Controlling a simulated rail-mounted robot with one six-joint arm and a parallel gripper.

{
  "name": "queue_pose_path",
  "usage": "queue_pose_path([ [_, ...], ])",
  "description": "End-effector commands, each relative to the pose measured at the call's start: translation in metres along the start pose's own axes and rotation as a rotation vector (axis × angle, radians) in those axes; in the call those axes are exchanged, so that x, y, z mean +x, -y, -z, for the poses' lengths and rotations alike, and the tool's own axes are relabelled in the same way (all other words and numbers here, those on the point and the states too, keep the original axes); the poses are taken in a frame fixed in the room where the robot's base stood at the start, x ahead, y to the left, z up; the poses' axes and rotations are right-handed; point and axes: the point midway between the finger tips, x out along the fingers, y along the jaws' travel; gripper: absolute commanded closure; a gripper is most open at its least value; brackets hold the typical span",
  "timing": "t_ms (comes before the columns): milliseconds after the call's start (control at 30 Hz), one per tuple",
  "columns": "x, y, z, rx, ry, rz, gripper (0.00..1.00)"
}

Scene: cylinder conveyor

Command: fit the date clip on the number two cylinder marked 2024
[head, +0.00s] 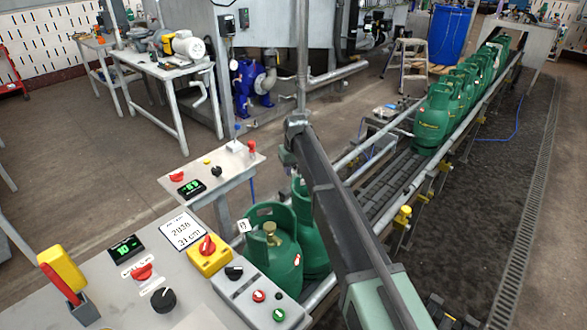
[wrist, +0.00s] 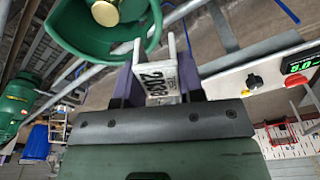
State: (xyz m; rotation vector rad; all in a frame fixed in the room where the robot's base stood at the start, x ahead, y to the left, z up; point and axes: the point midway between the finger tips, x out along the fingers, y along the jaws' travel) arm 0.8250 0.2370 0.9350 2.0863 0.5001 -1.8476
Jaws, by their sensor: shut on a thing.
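My gripper (wrist: 160,72) is shut on a white date clip (wrist: 161,86) in the wrist view. The clip's print is upside down and seems to read TEST and 2036 or 2038, not 2024. Its prongs reach toward the rim of a green cylinder's collar (wrist: 150,38); I cannot tell whether they touch. A brass valve (wrist: 104,12) shows inside that collar. In the head view, two green cylinders (head: 268,268) stand at the near end of the conveyor, the second (head: 312,238) partly behind my arm. A small white tag (head: 245,226) shows at the front one's collar. My fingers are not distinguishable there.
A card (head: 183,229) reading about 2036 lies on the near console, among knobs and a yellow switch box (head: 210,256). Several green cylinders (head: 433,120) line the conveyor farther back. A side table (head: 212,172) with a display stands left of the conveyor.

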Motion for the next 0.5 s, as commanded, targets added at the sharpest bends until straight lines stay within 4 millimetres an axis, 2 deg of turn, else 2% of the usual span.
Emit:
queue_pose_path([
  [300,0.039,0.000,-0.005,0.001,0.000,0.000,0.87],
  [500,0.055,0.000,-0.007,0.001,0.000,0.000,0.87],
])
